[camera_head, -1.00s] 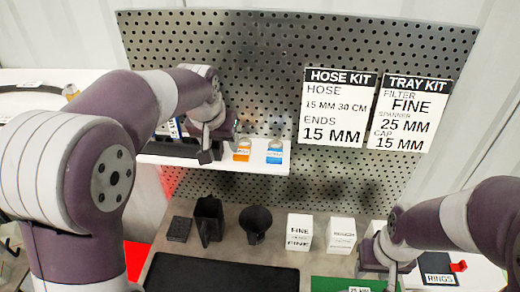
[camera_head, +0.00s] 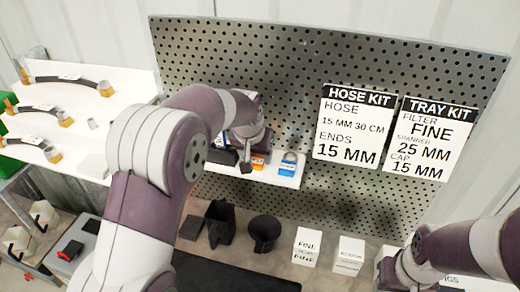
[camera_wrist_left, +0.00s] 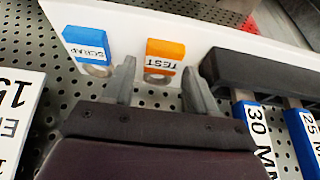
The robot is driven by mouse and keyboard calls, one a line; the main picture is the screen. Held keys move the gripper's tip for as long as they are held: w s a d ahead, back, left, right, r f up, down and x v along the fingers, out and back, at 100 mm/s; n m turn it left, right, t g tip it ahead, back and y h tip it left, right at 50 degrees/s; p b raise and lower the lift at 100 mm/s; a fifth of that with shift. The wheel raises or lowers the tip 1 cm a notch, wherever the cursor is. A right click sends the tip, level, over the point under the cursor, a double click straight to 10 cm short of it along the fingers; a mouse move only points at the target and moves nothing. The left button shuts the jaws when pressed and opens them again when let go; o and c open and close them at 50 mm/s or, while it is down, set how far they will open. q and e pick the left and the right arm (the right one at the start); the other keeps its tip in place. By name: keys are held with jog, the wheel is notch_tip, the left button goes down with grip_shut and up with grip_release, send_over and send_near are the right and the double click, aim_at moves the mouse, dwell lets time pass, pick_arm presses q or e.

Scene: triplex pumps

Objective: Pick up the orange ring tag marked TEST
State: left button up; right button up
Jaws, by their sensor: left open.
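The orange ring tag marked TEST (camera_wrist_left: 164,56) stands on a white shelf, its ring toward my left gripper (camera_wrist_left: 160,88). The two fingers are open, one on each side of the tag's ring, with nothing visibly clamped. In the head view the orange tag (camera_head: 259,161) is partly hidden by my left gripper (camera_head: 248,165). The blue tag marked SCRAP (camera_wrist_left: 86,46) stands beside it; it also shows in the head view (camera_head: 288,164). My right gripper (camera_head: 388,275) is low at the right, its fingers unclear.
A dark holder (camera_wrist_left: 262,74) with blue-labelled items stands close beside the tag. The perforated panel (camera_head: 330,50) rises behind the white shelf (camera_head: 281,180). Below are black containers (camera_head: 220,225) and white boxes (camera_head: 306,246). Hoses lie on a white table (camera_head: 90,110) at left.

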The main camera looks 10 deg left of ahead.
pick_arm(q)
jog(key=shift+x, duration=0.8)
jog(key=shift+r, duration=0.15)
jog(key=c, duration=0.7)
jog(key=shift+c, duration=0.8)
jog(key=shift+a, duration=0.1)
